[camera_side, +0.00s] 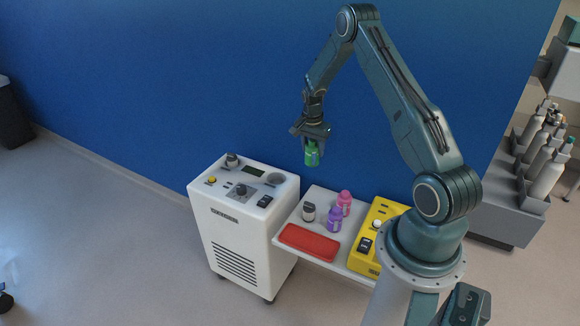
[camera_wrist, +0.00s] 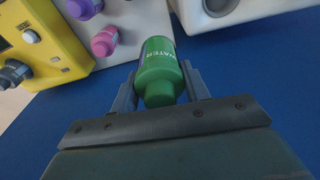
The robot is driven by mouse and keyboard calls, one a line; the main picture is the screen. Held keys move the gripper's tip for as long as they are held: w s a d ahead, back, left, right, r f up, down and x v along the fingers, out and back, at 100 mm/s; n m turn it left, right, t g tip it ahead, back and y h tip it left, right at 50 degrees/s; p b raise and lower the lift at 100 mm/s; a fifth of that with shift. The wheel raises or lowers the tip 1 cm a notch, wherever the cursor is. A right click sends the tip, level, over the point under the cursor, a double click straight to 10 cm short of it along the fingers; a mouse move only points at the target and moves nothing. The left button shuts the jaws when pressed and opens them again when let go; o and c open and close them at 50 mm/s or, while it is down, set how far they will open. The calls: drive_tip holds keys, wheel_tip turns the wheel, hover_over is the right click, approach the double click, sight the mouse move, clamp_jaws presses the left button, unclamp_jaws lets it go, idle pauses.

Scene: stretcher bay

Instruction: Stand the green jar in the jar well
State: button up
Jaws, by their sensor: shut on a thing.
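The green jar (camera_side: 312,156) hangs below my gripper (camera_side: 311,140) in the side view, in the air above the white cabinet and the shelf. In the wrist view the green jar (camera_wrist: 158,72), with white lettering, sits between both fingers of my gripper (camera_wrist: 160,88), which is shut on it. A round grey recess, which looks like the jar well (camera_side: 274,179), is in the top of the white cabinet (camera_side: 228,218) at its right rear. Part of a dark round opening, likely the same well, shows at the top of the wrist view. The jar is apart from it.
The white shelf (camera_side: 319,197) right of the cabinet holds a purple jar (camera_side: 334,220), a pink jar (camera_side: 344,203), a dark-capped jar (camera_side: 308,212) and a red tray (camera_side: 309,243). A yellow device (camera_side: 366,262) stands beside them. The cabinet top has knobs, including a rear one (camera_side: 232,159).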

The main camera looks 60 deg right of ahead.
drive_tip(key=w+a+f+n, duration=0.1)
drive_tip(key=w+f+n, duration=0.2)
drive_tip(key=w, duration=0.3)
drive_tip(key=w+a+f+n, duration=0.1)
drive_tip(key=w+f+n, duration=0.2)
drive_tip(key=w, duration=0.4)
drive_tip(key=shift+w+a+f+n+t, duration=0.2)
drive_tip(key=shift+w+a+n+t, duration=0.15)
drive_tip(key=shift+n, duration=0.45)
drive_tip(key=shift+d+f, duration=0.1)
drive_tip(key=shift+s+f, duration=0.1)
drive_tip(key=shift+f, duration=2.65)
drive_tip(key=shift+f, duration=0.65)
drive_tip(key=o, duration=0.8)
drive_tip(key=shift+f, duration=0.1)
drive_tip(key=shift+c, duration=0.2)
wheel_tip(320, 180, up, 11)
drive_tip(key=a, duration=0.1)
drive_tip(key=shift+s, duration=0.35)
drive_tip(key=shift+a, duration=0.1)
